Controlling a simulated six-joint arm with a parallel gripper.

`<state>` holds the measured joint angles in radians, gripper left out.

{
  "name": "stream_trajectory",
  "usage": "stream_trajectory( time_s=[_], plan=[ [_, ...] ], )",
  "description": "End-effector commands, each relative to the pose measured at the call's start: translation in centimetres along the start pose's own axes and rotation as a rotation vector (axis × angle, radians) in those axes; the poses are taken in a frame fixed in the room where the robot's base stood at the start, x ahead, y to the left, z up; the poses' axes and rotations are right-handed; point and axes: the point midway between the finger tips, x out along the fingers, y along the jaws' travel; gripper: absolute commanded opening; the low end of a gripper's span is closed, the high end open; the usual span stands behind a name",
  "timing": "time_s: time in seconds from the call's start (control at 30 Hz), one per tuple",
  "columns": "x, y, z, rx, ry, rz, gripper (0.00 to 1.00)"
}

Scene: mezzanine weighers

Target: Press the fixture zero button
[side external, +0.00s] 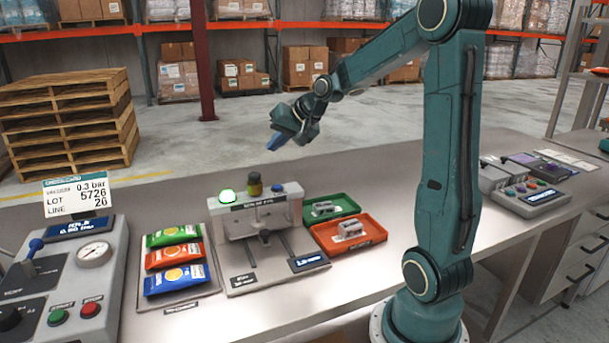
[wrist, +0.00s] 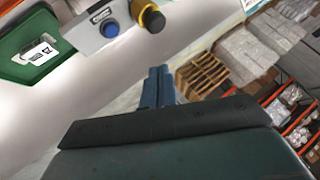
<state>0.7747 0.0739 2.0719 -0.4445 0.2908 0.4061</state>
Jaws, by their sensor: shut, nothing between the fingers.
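The weighing fixture (side external: 262,226) is a pale grey block on the bench with a plate in front. In the wrist view the blue button (wrist: 110,30) and the yellow-and-black cylinder (wrist: 150,17) show at the upper left. My gripper (side external: 275,143) is shut and empty, well above and behind the fixture top, touching nothing. Its blue fingers (wrist: 158,86) lie together in the wrist view.
Green (side external: 331,208) and orange (side external: 349,233) trays with small metal parts stand right of the fixture. Several colored packets lie on a plate (side external: 206,270) at its left. A control panel (side external: 72,290) with gauge stands far left. The air above the fixture is clear.

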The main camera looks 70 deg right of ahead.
Motion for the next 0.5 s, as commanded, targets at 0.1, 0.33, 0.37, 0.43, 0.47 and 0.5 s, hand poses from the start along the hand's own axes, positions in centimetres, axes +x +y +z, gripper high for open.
stream_trajectory(
  time_s=[0.1,0.33,0.37,0.43,0.47,0.5],
  plan=[
    [0.55,1.00,-0.93,0.036,0.014,-0.003,0.00],
    [0.76,1.37,-1.40,0.052,0.022,-0.008,0.00],
    [0.76,1.37,-1.39,0.051,0.022,-0.008,0.00],
    [0.75,1.35,-1.38,0.051,0.022,-0.008,0.00],
    [0.75,1.35,-1.37,0.051,0.022,-0.008,0.00],
    [0.75,1.35,-1.37,0.051,0.022,-0.007,0.00]
  ],
)
